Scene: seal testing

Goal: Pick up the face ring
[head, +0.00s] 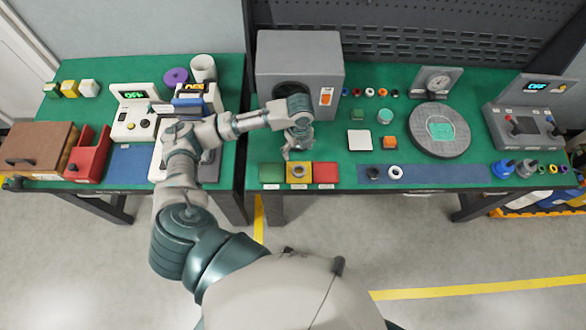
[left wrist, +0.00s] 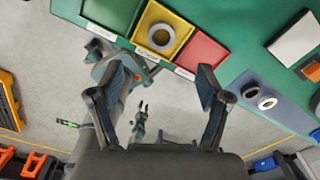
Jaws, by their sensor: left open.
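No ring is labelled, so I cannot tell which one is the face ring. A grey ring (head: 299,171) lies in the yellow tray (head: 290,180); it also shows in the left wrist view (left wrist: 161,37). A black ring (head: 373,173) and a white ring (head: 396,172) lie side by side on the blue strip (head: 430,174); they show at right in the left wrist view as the black ring (left wrist: 250,91) and white ring (left wrist: 267,102). My left gripper (head: 292,153) is open and empty, just behind the yellow tray in the head view. My right gripper is not visible.
Green tray (head: 271,173) and red tray (head: 325,173) flank the yellow one. A grey box machine (head: 298,50) stands behind my gripper. Small coloured rings, a white plate (head: 359,139) and a round grey fixture (head: 440,113) stand right. The blue strip is mostly free.

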